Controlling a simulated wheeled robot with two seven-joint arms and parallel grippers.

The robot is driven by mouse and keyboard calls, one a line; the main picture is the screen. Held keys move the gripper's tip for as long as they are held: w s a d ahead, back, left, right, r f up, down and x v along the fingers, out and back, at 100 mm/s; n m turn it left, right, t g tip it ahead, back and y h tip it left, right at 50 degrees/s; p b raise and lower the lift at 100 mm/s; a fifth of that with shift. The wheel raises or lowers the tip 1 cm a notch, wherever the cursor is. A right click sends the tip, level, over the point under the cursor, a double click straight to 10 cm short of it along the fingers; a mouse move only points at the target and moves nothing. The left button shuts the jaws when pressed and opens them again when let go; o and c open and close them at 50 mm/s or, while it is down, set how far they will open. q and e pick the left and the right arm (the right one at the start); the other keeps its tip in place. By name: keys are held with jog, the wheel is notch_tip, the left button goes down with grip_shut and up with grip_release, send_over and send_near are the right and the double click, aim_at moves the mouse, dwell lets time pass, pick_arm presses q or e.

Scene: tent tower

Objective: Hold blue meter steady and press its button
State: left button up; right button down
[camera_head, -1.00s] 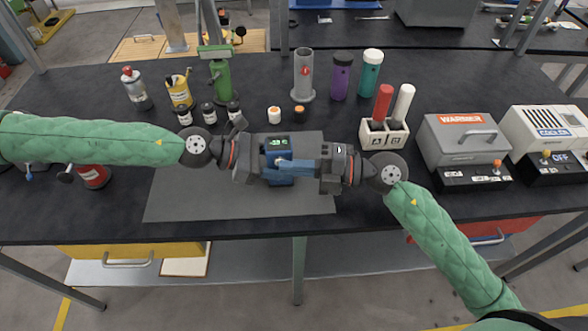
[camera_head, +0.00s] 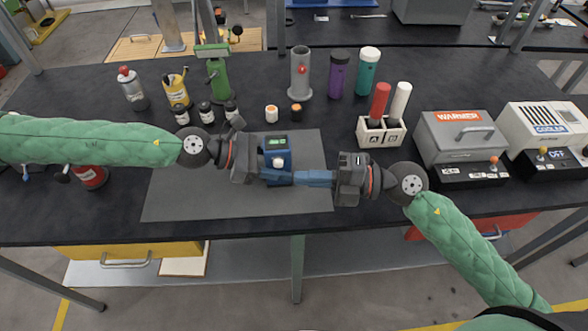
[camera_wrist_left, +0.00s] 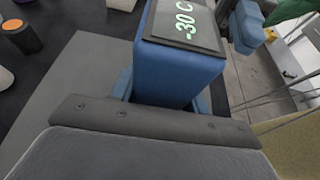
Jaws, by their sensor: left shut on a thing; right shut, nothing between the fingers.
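The blue meter (camera_head: 270,154) stands upright over the grey mat (camera_head: 190,200). It has a lit screen (camera_head: 276,142) and a pale round button (camera_head: 278,162) on its face. In the left wrist view the meter (camera_wrist_left: 175,75) fills the top middle, and its screen reads -30 C. My left gripper (camera_head: 279,177) is shut on the meter from the left, with its fingers low around the body. My right gripper (camera_head: 299,178) is shut and empty just right of the meter. Its blue fingers point left, and I cannot tell whether the tips touch the meter.
Small bottles (camera_head: 205,112), a grey cylinder (camera_head: 300,75), and purple (camera_head: 339,75) and teal (camera_head: 367,72) bottles stand behind. A white rack (camera_head: 381,132) holds a red and a white tube. The warmer (camera_head: 458,140) and cooler (camera_head: 543,130) are at right. The front mat is clear.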

pick_arm(q)
jog(key=shift+w, duration=0.1)
pick_arm(e)
jog(key=s+d, duration=0.1)
jog(key=d, duration=0.5)
jog(key=shift+d, duration=0.4)
jog(key=shift+s+r, duration=0.1)
dwell(0.7)
pick_arm(q)
jog(key=o, duration=1.2)
jog(key=shift+o, duration=0.2)
jog(key=shift+a, duration=0.1)
